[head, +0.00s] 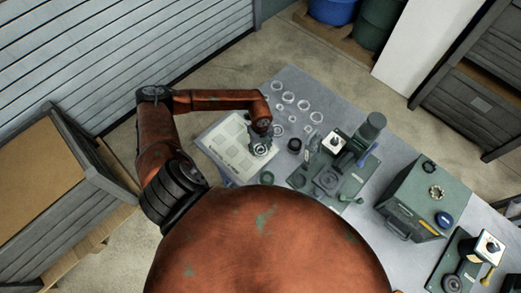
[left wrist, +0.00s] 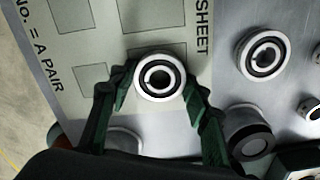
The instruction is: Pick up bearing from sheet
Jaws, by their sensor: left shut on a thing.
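The sheet (head: 222,143) is a pale printed page with grey squares at the left end of the grey table. It fills the upper left of the left wrist view (left wrist: 110,15). A bearing (left wrist: 159,77), a light ring with a dark inner band, sits between the green fingers of my left gripper (left wrist: 160,88) over the sheet's edge. The fingers are shut on it. In the head view my left gripper (head: 262,146) is over the right part of the sheet. I cannot tell whether the bearing touches the sheet. My right gripper is not in view.
Several loose rings (head: 288,98) lie behind the sheet. Another bearing (left wrist: 263,54) lies right of the sheet, with a dark cylinder (left wrist: 250,140) nearer. A green grinder (head: 328,178) and a green box (head: 418,200) stand to the right on the table.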

